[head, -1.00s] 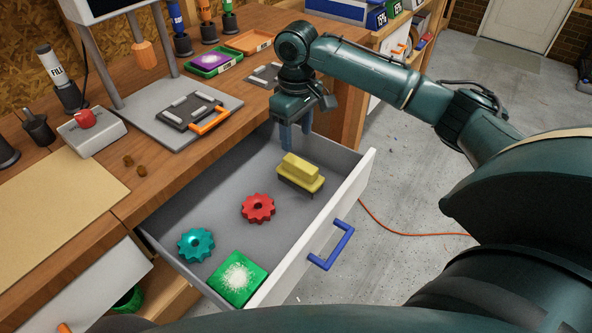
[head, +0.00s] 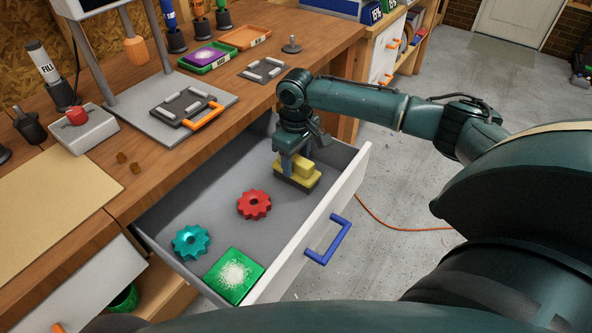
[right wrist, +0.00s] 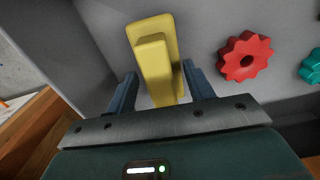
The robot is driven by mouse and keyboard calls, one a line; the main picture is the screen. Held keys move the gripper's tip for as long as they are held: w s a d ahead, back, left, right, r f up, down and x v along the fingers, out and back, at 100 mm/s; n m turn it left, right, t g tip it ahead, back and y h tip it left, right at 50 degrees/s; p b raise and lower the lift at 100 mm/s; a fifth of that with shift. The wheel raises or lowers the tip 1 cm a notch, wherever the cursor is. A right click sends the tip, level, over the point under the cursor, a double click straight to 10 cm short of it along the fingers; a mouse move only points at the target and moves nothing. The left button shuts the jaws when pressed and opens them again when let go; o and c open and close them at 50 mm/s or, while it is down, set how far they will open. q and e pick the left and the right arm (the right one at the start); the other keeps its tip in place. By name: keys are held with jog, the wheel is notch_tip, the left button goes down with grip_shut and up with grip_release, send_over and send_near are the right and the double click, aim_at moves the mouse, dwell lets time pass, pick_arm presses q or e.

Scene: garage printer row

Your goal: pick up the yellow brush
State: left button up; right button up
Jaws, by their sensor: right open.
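The yellow brush (head: 304,173) lies in the open drawer (head: 165,226), near its far right end, with dark bristles underneath. My right gripper (head: 297,167) is lowered over it, open. In the right wrist view the brush (right wrist: 153,62) shows its raised yellow handle between the two blue fingers of the gripper (right wrist: 158,88), with a gap on either side. My left gripper is not in view.
A red gear (head: 254,204), a teal gear (head: 191,242) and a green square with white specks (head: 233,276) lie in the same drawer. The drawer's white front (head: 318,222) has a blue handle (head: 328,240). The wooden bench (head: 190,140) rises beside the drawer.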

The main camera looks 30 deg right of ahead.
aim_at(296, 158)
jog(key=shift+c, duration=0.4)
jog(key=c, duration=1)
notch_tip(296, 158, up, 9)
jog(key=shift+f+p, duration=0.1)
jog(key=shift+p, duration=0.3)
jog(key=shift+c, duration=0.2)
jog(key=shift+r, duration=0.7)
